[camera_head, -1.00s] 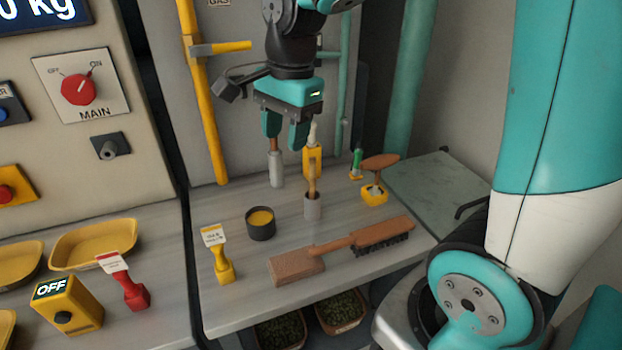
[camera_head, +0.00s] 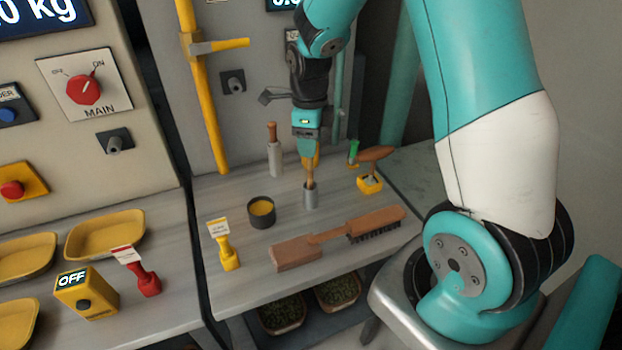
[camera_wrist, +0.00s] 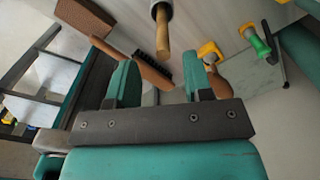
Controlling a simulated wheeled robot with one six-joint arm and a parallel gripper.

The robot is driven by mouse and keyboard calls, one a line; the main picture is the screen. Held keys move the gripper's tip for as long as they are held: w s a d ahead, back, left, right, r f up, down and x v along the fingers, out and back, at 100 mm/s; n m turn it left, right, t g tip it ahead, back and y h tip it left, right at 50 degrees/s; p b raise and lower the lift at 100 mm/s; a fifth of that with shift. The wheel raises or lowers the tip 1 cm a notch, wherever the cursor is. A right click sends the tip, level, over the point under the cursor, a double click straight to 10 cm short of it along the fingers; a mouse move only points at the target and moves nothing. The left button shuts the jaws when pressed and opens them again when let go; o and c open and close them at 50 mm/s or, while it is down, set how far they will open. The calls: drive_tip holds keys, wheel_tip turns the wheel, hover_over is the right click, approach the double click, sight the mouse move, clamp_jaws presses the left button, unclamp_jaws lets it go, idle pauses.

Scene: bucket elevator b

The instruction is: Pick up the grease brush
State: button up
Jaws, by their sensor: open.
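A wooden handle (camera_head: 310,174), which looks like the grease brush, stands upright in a small grey cup (camera_head: 310,197) on the bench; its lower end is hidden in the cup. My gripper (camera_head: 309,156) points down directly above the cup, its fingers overlapping the handle's top in the head view. In the wrist view, the handle (camera_wrist: 162,35) lies between the lines of my two open fingertips (camera_wrist: 161,70), with the cup (camera_wrist: 162,10) beyond. No contact is visible, and the exact gap is unclear.
A dark pot of yellow grease (camera_head: 261,211) stands left of the cup. A wooden bench brush (camera_head: 362,225) and block (camera_head: 295,252) lie in front. A wooden-handled bottle (camera_head: 274,155) stands behind left, and a yellow-based tool (camera_head: 370,183) stands at right.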

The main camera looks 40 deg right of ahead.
sight(310, 162)
drive_tip(key=shift+d+f+p, duration=0.1)
drive_tip(key=shift+f+p, duration=1)
drive_tip(key=shift+f, duration=2.1)
clamp_jaws()
